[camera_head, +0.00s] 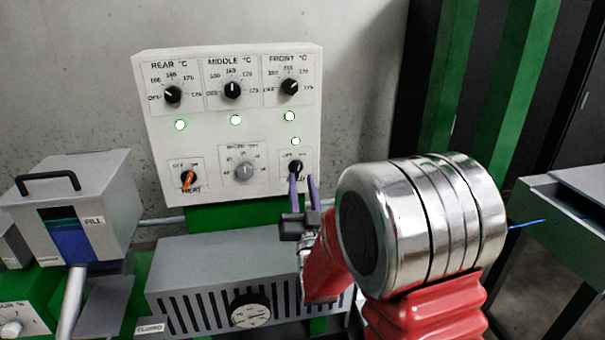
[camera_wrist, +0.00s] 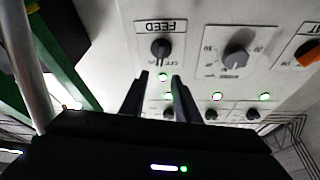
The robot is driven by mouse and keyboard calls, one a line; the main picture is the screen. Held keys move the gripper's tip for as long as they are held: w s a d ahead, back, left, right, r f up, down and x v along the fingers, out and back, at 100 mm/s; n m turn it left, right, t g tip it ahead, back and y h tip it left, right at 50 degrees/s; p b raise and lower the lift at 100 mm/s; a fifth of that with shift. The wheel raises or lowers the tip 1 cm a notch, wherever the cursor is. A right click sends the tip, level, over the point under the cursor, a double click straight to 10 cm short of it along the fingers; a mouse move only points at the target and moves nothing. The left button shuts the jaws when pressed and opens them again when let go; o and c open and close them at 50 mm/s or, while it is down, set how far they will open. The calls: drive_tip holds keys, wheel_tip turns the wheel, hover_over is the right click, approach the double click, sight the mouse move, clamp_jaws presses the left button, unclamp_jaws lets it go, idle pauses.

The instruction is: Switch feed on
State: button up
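The black FEED knob (camera_head: 295,167) is at the lower right of the white control panel (camera_head: 215,125), its label partly hidden by my fingers in the head view. In the wrist view the FEED knob (camera_wrist: 161,47) appears upside down, just beyond my fingertips. My gripper (camera_head: 302,178) is open, with two slim fingers pointing up at the knob. In the wrist view my gripper (camera_wrist: 160,74) shows a gap between the fingers with nothing in it. I cannot tell whether the fingers touch the knob.
The orange HEAT knob (camera_head: 188,179) and a grey knob (camera_head: 244,171) sit left of FEED. Three temperature knobs line the top, with green lights below. A grey slotted housing (camera_head: 220,275) stands below the panel, and a FILL hopper (camera_head: 80,208) at left. A blue cable (camera_head: 526,224) shows at right.

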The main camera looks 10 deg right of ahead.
sight(299, 168)
drive_tip(key=w, duration=0.4)
drive_tip(key=shift+w+d, duration=0.2)
drive_tip(key=shift+w, duration=0.1)
drive_tip(key=shift+w+r, duration=0.25)
drive_tip(key=shift+w, duration=0.25)
drive_tip(key=shift+c, duration=0.5)
clamp_jaws()
